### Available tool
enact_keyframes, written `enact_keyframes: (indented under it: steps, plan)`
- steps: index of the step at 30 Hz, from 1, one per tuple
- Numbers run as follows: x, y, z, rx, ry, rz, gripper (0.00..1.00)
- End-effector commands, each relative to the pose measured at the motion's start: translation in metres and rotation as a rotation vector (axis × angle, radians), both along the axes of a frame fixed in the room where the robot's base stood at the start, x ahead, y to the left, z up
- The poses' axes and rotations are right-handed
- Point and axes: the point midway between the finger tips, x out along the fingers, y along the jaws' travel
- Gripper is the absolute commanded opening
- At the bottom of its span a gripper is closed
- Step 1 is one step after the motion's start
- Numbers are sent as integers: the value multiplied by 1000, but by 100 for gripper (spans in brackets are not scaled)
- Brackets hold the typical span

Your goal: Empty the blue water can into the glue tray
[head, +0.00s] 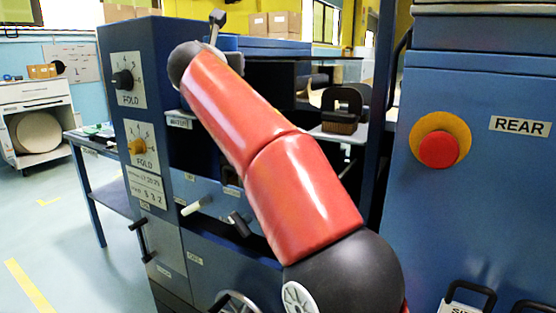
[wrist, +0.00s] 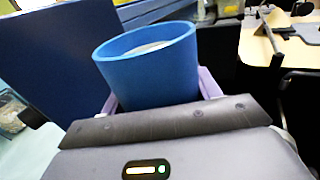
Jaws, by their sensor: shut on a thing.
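The blue water can (wrist: 148,78) stands between the pale purple fingers of my gripper (wrist: 160,94) in the wrist view. My gripper is shut on it. Its open rim faces up in that view, and a pale surface shows inside; I cannot tell how full it is. In the head view my red arm reaches up and left to the blue machine, and a bit of blue shows behind its wrist, too hidden to name. I cannot make out the glue tray for sure in either view.
A blue machine cabinet (head: 130,180) with knobs and handles stands left of my arm. A dark handled block (head: 342,108) sits on a pale ledge. A blue panel with a red button (head: 438,149) is close at right. Open floor (head: 50,240) lies at left.

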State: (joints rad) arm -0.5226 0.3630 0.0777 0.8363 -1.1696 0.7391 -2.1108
Motion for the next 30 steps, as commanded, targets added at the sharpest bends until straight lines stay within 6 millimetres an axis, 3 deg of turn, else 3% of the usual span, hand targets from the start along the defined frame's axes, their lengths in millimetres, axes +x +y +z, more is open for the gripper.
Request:
enact_keyframes:
  steps: [19,30]
  plan:
    - [-5,-14,-10,281,-84,3,28]
    - [-6,-18,-12,331,-100,2,28]
